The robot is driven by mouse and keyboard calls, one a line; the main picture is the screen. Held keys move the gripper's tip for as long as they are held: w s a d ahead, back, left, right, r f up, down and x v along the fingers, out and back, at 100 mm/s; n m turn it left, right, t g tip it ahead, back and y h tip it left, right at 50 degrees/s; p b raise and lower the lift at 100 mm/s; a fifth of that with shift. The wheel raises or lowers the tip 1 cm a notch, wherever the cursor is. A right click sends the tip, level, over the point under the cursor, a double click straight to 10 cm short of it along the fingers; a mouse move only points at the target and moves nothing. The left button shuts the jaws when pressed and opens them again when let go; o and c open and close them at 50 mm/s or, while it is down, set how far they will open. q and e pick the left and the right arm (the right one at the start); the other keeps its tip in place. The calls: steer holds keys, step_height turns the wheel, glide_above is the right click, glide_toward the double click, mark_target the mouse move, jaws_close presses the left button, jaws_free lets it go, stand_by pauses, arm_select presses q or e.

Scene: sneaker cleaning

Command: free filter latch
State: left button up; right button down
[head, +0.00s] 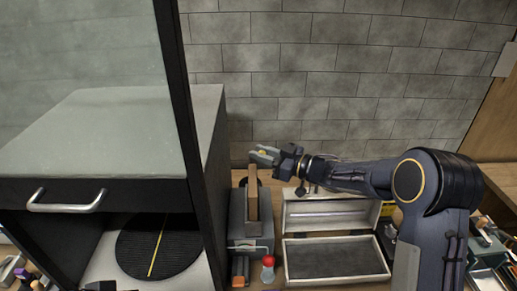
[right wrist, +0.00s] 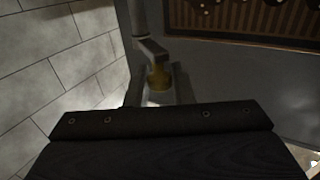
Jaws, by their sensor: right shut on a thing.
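My right gripper (head: 263,156) reaches in from the right and is shut at the top of a grey box-like unit (head: 238,222), beside its upright brown panel (head: 253,192). A small yellow latch piece (head: 262,153) shows between the fingers. In the right wrist view the yellow latch piece (right wrist: 158,77) sits between the grey fingertips, in front of a dark grey face. A brown ribbed filter panel (right wrist: 250,15) shows at the upper right there. How far the latch is turned cannot be told.
A black-framed cabinet with a glass pane and silver handle (head: 65,206) stands left, a round black mat (head: 158,247) inside it. An open box (head: 335,258) lies right of the grey unit. A red-topped item (head: 268,262) stands in front. A tiled wall (head: 330,60) is behind.

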steer(key=shift+w+d+f+n+g+y+p, duration=0.1)
steer(key=shift+w+d+n+g+y+p, duration=0.25)
steer(key=shift+n+g, duration=1.1)
steer(key=shift+w+d+r+n+g+y+p, duration=0.15)
steer(key=shift+w+n+g+y+p, duration=0.55)
steer(key=shift+g, duration=1.4)
steer(key=shift+w+d+f+n+g+y+p, duration=0.15)
steer(key=shift+d+n+g, duration=0.1)
steer(key=shift+n+g, duration=1.3)
steer(key=shift+g, duration=0.6)
steer(key=c, duration=1.3)
jaws_free()
steer(key=shift+a, duration=0.1)
steer(key=shift+c, duration=0.2)
